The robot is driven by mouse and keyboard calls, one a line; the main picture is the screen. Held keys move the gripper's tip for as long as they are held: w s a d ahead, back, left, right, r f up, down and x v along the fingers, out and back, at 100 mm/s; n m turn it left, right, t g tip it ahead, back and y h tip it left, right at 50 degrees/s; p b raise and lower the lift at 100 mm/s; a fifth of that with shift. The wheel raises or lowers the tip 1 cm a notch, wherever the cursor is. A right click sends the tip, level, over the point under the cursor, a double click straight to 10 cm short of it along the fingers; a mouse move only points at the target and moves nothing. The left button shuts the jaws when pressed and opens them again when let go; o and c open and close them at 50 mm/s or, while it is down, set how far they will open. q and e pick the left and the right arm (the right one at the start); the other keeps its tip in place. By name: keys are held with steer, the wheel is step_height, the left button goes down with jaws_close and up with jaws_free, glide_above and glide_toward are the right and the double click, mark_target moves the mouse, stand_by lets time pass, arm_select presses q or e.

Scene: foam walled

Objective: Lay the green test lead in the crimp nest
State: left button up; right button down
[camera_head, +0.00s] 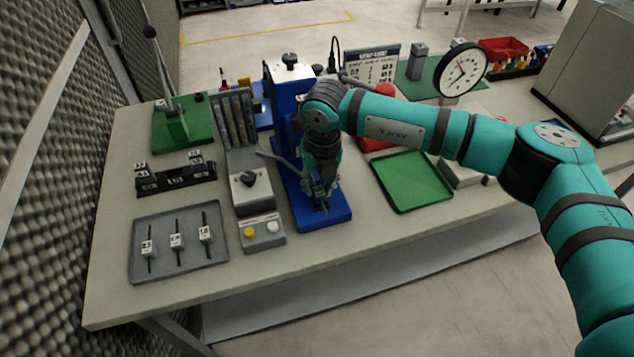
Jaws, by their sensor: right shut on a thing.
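My right gripper (321,202) reaches down over the base of a blue press (338,214), near its front. It is shut on a small dark thing, mostly hidden by the fingers; I cannot tell its colour or whether it touches the base. Several slim leads with white tags show: three lie in the grey tray (190,262) at the front left. None of these clearly shows green. A black fixture (176,180) with white tags stands behind that tray. I cannot tell for certain which part is the crimp nest. My left gripper is not in view.
A control box (251,190) with a knob and a button box (262,231) stand left of the press. An empty green tray (413,181) lies to its right. A green-based lever press (180,125) and a round dial (463,71) stand farther back.

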steer(key=shift+d+b, duration=0.1)
steer(key=shift+b, duration=0.6)
stand_by(1.2)
steer(key=shift+s+f+b, duration=0.1)
steer(key=shift+f+b, duration=0.4)
steer(key=shift+b, duration=0.05)
steer(key=shift+r, duration=0.45)
stand_by(0.4)
steer(key=shift+s+d+n, duration=0.1)
steer(key=shift+d+n, duration=0.25)
steer(key=shift+n, duration=0.15)
steer(key=s+d+n, duration=0.2)
steer(key=d+n, duration=0.1)
steer(key=n, duration=0.2)
steer(key=s+d+n+g, duration=0.1)
steer(key=s+d+n, duration=0.1)
steer(key=n, duration=0.3)
steer(key=s+d+r+n, duration=0.1)
steer(key=s+d+n, duration=0.2)
steer(key=d+n, duration=0.1)
steer(key=shift+d+n+g, duration=0.3)
steer(key=shift+d+n, duration=0.05)
steer(key=shift+n, duration=0.35)
steer(key=s+d+r+n+h, duration=0.1)
steer(key=s+d+n, duration=0.7)
steer(key=n, duration=0.7)
steer(key=shift+s+d+r+n+g, duration=0.2)
steer(key=shift+s+d+n+g, duration=0.15)
steer(key=shift+s, duration=0.2)
